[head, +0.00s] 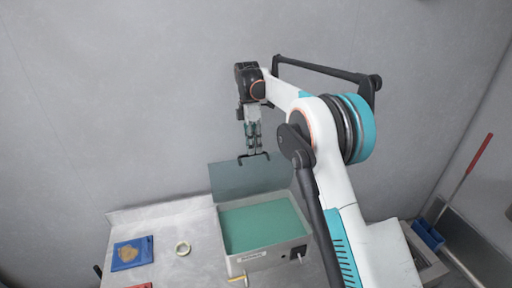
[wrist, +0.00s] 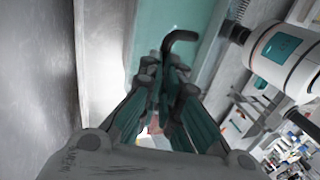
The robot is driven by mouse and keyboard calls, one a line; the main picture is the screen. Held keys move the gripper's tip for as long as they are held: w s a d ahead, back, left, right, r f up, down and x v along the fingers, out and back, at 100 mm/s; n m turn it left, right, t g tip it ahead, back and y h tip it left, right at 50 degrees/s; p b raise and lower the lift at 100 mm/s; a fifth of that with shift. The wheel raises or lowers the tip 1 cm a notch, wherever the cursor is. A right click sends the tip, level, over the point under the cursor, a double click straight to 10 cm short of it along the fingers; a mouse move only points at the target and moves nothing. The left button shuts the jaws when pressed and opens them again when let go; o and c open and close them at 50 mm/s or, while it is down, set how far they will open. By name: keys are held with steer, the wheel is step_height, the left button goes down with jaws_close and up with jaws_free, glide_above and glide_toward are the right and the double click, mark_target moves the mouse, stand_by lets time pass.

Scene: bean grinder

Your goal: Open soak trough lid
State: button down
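The soak trough (head: 293,245) is a pale box with a green inside, standing on the bench. Its lid (head: 235,182), a grey-blue see-through panel, stands raised along the trough's back edge, so the inside shows from above. A dark handle (head: 265,156) is at the lid's top edge. My gripper (head: 253,150) reaches down to that handle from above, its fingers close together on it. In the wrist view the fingers (wrist: 168,80) close around the dark handle (wrist: 181,37), whose bent end sticks out past them; the exact contact is partly hidden.
A grey wall (head: 150,100) rises behind. My arm passes over the trough's right side. A red-handled tool (head: 479,153) leans at far right.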

steer(key=shift+w+a+f, duration=0.2)
steer(key=shift+w+f, duration=0.45)
steer(key=shift+f, duration=0.3)
steer(key=c, duration=1.9)
jaws_free()
steer(key=shift+o, duration=1.1)
steer(key=shift+w+f, duration=0.15)
steer(key=shift+w, duration=0.05)
steer(key=shift+w+a+g, duration=0.2)
steer(key=shift+w+g, duration=0.1)
steer(key=shift+w, duration=0.15)
